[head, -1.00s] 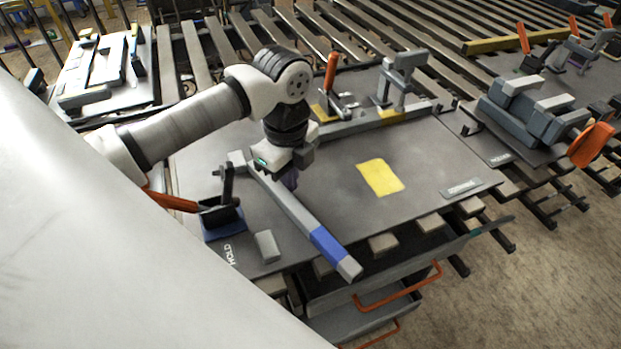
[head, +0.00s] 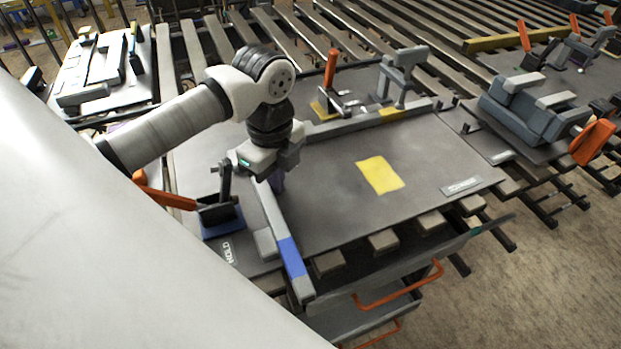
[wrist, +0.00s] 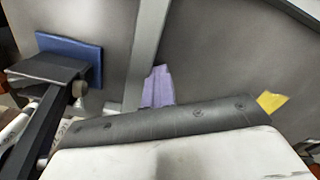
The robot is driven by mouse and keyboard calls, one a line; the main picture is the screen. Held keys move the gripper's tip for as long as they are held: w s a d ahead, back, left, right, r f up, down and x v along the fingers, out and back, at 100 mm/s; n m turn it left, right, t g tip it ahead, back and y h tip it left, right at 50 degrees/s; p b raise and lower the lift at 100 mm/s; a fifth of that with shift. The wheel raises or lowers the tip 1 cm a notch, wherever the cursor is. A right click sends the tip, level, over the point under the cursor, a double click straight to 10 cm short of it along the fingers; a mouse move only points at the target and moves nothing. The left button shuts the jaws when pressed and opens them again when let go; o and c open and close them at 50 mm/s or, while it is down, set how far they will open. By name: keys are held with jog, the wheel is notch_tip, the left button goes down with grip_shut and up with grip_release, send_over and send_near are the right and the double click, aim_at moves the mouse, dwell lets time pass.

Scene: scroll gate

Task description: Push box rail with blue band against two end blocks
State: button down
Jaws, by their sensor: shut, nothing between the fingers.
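The grey box rail (head: 272,212) with a blue band (head: 290,257) lies on the dark plate, its near end overhanging the front edge. A grey end block (head: 265,243) sits at the rail's left side near the band; they look in contact. The other end block is hidden behind my gripper. My gripper (head: 277,182) is shut and empty, pointing down at the right side of the rail's far part. In the wrist view, the purple fingertips (wrist: 158,88) are right beside the pale rail (wrist: 151,45); touching or a hair apart, I cannot tell.
A clamp with a blue base (head: 220,218) stands left of the rail; it also shows in the wrist view (wrist: 75,55). A yellow patch (head: 380,177) marks the plate to the right, with clear room around it. An orange-handled clamp (head: 331,85) stands behind.

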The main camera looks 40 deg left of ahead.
jog(key=shift+w+d+b, duration=0.25)
jog(key=shift+w+d, duration=0.05)
jog(key=shift+w, duration=0.2)
jog(key=shift+w+d+b, duration=0.2)
jog(key=shift+w+d, duration=0.05)
jog(key=shift+w, duration=0.25)
jog(key=shift+r, duration=0.15)
notch_tip(320, 180, up, 8)
jog(key=p, duration=0.4)
jog(key=shift+s+f, duration=0.1)
jog(key=shift+f, duration=0.1)
dwell(0.5)
